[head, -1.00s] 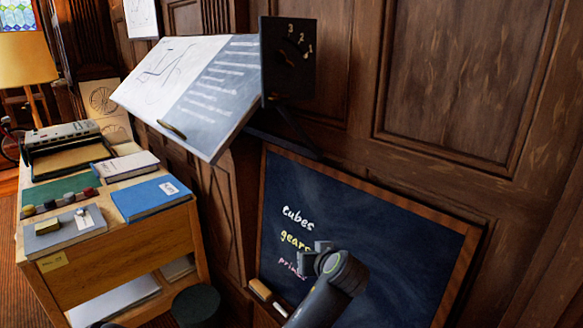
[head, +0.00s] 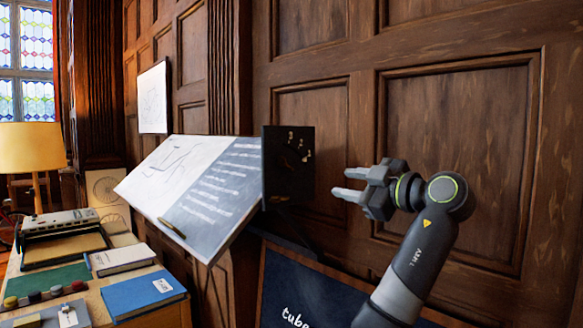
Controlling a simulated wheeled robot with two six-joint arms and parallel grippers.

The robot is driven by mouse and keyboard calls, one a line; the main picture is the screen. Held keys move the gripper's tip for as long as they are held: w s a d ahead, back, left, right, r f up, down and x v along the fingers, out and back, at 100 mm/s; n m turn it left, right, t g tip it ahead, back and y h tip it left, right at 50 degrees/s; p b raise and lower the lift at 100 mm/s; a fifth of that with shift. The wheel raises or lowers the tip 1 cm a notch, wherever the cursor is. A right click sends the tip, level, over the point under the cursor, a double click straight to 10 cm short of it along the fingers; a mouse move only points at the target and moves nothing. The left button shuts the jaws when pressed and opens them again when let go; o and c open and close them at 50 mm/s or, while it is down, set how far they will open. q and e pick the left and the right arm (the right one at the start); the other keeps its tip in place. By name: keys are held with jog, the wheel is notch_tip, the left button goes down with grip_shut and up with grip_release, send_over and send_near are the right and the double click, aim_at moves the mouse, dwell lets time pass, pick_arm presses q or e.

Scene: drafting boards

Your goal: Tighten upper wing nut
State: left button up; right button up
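A tilted drafting board (head: 196,190) stands at the wall. A dark square plate (head: 288,165) is fixed at its right end, with small pale marks in its upper part. A dark shape in the plate's middle may be a wing nut, but it is too dark to make out. There is a visible gap between fingertips and plate.
A chalkboard (head: 310,295) leans below the plate. A desk at the left holds a blue book (head: 143,292), a white book (head: 121,259) and a typewriter-like machine (head: 57,225). A yellow lamp (head: 31,147) stands behind. The panelled wall (head: 460,150) is close behind my arm.

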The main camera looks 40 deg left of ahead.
aim_at(289, 165)
pick_arm(q)
jog(key=shift+n+g, duration=0.3)
jog(key=shift+n, duration=0.2)
jog(key=a+p, duration=0.2)
jog(key=a, duration=0.3)
jog(key=a+r+p, duration=0.1)
jog(key=a+p, duration=0.1)
jog(key=a, duration=0.4)
jog(key=a+r+p, duration=0.1)
jog(key=a+p, duration=0.2)
jog(key=a, duration=0.3)
jog(key=shift+w+r, duration=0.1)
jog(key=shift+w, duration=0.3)
grip_shut()
